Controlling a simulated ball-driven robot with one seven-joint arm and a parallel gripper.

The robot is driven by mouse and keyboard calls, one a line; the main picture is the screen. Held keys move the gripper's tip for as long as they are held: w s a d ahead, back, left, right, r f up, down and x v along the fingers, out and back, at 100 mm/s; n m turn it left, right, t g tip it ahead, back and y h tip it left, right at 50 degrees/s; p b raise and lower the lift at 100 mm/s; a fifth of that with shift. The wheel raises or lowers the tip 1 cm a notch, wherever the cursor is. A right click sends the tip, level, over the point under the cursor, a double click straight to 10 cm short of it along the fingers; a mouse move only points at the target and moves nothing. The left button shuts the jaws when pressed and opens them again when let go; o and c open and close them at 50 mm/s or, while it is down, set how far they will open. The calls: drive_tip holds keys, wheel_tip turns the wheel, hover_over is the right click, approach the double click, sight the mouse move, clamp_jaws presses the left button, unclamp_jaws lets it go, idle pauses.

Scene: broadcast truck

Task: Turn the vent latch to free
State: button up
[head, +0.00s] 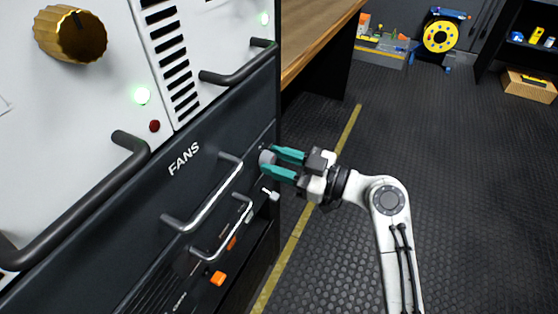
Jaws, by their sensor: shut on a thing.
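The vent latch appears to be the pale grey round knob (266,157) at the right end of the dark FANS panel (150,205). My gripper (271,164) reaches it from the right, with one teal finger above the knob and one below. It is shut on the knob. The fingers hide part of the knob, and I cannot read any free or locked marking or tell which way the latch is turned.
Silver bar handles (205,205) and (226,236) stick out left of my gripper. A small silver lever (270,194) sits just below it. An orange switch (217,278) is lower down. A wooden counter (318,35) stands behind. The dark floor (450,150) at right is clear.

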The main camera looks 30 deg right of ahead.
drive_tip(key=shift+c, duration=0.6)
drive_tip(key=shift+m, duration=0.3)
drive_tip(key=m+p, duration=0.2)
drive_tip(key=m, duration=0.1)
drive_tip(key=shift+r+m, duration=0.1)
drive_tip(key=shift+m, duration=0.3)
drive_tip(key=m+p, duration=0.2)
drive_tip(key=m, duration=0.2)
drive_tip(key=shift+m+p, duration=0.3)
drive_tip(key=shift+p, duration=0.05)
drive_tip(key=m+p, duration=0.3)
drive_tip(key=m, duration=0.2)
drive_tip(key=shift+w+d+m+p, duration=0.1)
drive_tip(key=shift+m+p, duration=0.2)
drive_tip(key=shift+p, duration=0.05)
drive_tip(key=shift+f+m+t+p, duration=0.15)
drive_tip(key=shift+m+p, duration=0.45)
drive_tip(key=shift+m, duration=0.35)
drive_tip(key=shift+f+m+t+p, duration=0.15)
drive_tip(key=shift+m+p, duration=0.45)
drive_tip(key=shift+m, duration=0.35)
